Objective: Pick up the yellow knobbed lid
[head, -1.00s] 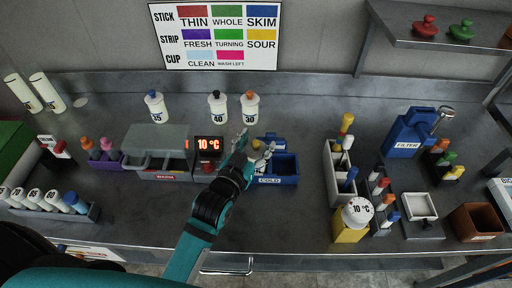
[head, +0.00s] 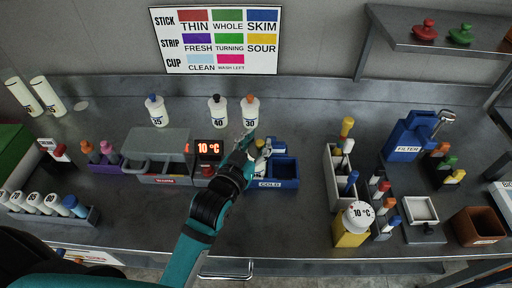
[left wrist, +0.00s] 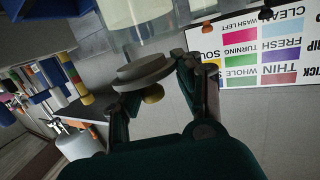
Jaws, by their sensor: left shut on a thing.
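The yellow knobbed lid (left wrist: 142,72) is a grey disc in the left wrist view, with a small yellow knob (left wrist: 153,94). My left gripper (left wrist: 160,80) has its fingers on both sides of the disc and is shut on it. In that upside-down view, a pale clear-walled vessel shows beyond the lid; I cannot tell whether they touch. In the head view my left gripper (head: 258,146) is by the blue COLD box (head: 284,183). The lid is mostly hidden by the fingers there. My right gripper is not in view.
A pale rack (head: 335,180) and blue FILTER unit (head: 403,138) are at right. The bench front is clear near the middle.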

